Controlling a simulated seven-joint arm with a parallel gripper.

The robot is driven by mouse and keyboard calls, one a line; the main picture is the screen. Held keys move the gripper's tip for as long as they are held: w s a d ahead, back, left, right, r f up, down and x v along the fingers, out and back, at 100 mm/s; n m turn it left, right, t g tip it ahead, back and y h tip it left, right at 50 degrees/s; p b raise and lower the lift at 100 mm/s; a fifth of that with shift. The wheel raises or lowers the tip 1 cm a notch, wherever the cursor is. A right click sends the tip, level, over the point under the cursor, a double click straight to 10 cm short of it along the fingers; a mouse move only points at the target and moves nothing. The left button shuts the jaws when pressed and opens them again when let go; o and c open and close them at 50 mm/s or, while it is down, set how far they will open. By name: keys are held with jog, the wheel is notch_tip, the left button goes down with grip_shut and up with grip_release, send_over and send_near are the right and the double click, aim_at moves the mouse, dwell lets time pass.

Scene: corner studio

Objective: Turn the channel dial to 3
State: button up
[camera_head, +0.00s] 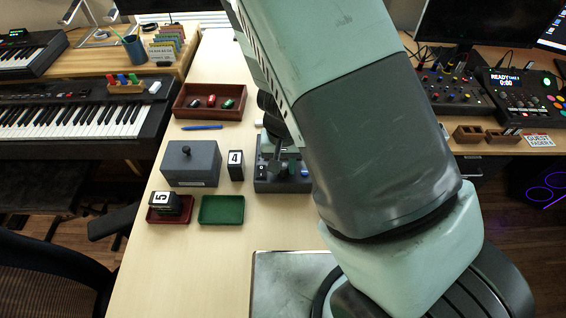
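A dark control box (283,186) stands on the pale desk, partly hidden behind my arm. Its top has small knobs, a blue one (304,172) among them, and a white mark that looks like 0. I cannot pick out the channel dial for sure, nor read its setting. My gripper (279,158) is over the far part of this box, pointing down, mostly hidden by my arm. Its fingers are too small and dark to show whether they are open or touch a knob.
Left of the box stand a block marked 4 (236,160), a grey lidded box (191,177), a green tray (221,221) and a red tray (154,216) bearing a block marked 5. Behind are a blue pen (202,127) and a brown tray (206,114). The front-left desk is clear.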

grip_shut()
jog(key=shift+m, duration=0.4)
jog(key=m, duration=0.2)
jog(key=shift+m, duration=0.4)
jog(key=m, duration=0.4)
jog(key=shift+m, duration=0.3)
jog(key=m, duration=0.4)
jog(key=shift+m, duration=1.9)
